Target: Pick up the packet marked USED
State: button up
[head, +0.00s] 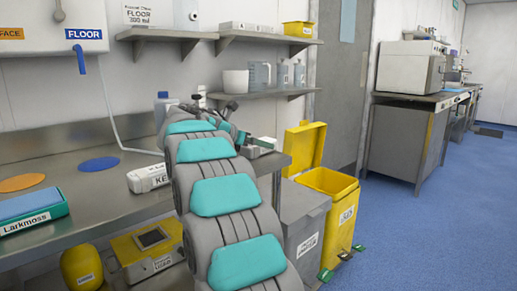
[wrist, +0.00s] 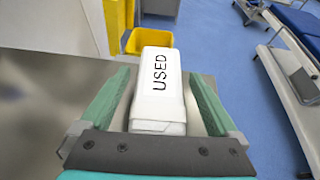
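The white packet marked USED (wrist: 158,85) fills the middle of the wrist view, its black lettering readable along its top. In the head view, my teal and grey arm reaches to the right end of the steel bench (head: 100,212). There my gripper (head: 262,146) is small and partly hidden behind the arm, with a bit of white showing at it.
Another white packet (head: 148,178), lettering starting "KE", lies on the bench left of my arm. A Larkmoss tray (head: 34,222) sits at far left. An open yellow bin (head: 330,185) and a grey bin (head: 302,215) stand beyond the bench end. Blue floor at right is clear.

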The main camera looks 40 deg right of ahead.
jog(key=c, duration=1.3)
jog(key=shift+r, duration=0.15)
